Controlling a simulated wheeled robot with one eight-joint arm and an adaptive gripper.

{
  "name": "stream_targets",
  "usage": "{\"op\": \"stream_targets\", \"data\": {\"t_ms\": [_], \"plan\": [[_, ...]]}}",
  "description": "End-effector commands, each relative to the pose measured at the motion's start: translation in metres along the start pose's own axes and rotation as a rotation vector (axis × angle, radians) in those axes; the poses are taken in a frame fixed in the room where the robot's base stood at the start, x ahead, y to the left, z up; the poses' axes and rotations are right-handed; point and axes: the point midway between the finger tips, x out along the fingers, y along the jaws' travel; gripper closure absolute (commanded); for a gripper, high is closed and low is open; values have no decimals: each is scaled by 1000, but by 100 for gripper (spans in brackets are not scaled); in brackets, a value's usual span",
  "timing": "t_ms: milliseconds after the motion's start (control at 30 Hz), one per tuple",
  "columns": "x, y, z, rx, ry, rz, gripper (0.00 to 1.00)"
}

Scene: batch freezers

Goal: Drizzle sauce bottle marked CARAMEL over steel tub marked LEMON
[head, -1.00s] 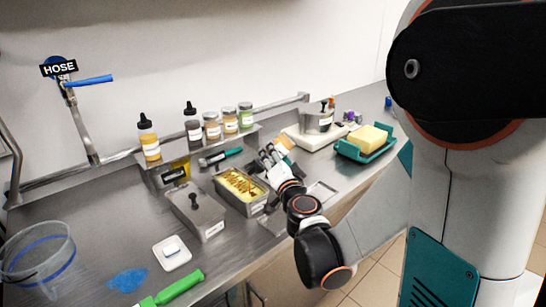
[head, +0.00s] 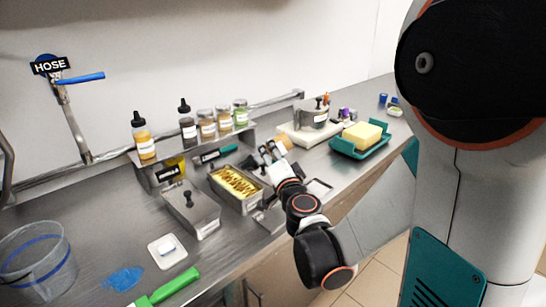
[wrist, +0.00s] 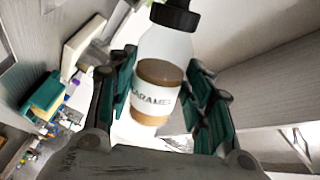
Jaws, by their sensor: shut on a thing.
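My gripper (head: 273,155) is shut on the sauce bottle marked CARAMEL (wrist: 162,75), whose label reads clearly in the wrist view. The bottle is clear with a black cap and holds brown sauce. In the head view, the gripper hides most of it, and its tilt is hard to tell. An open steel tub (head: 250,205) of yellow ice cream with brown sauce lines (head: 236,184) stands just left of my gripper. The tub's front label is too small to read. My gripper is above the counter, by the tub's right end.
A lidded steel tub (head: 205,226) stands left of the open one. Sauce bottles (head: 144,137) and jars (head: 224,119) line the shelf behind. A teal tray (head: 345,152) with a yellow block sits to the right. A green-handled tool (head: 175,287) lies in front.

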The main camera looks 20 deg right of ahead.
Motion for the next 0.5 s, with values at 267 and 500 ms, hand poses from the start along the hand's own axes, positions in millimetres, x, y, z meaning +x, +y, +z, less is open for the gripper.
{"op": "stream_targets", "data": {"t_ms": [267,500], "plan": [[0,0,0,146,0,0,78],[0,-1,-1,156,0,0,78]]}}
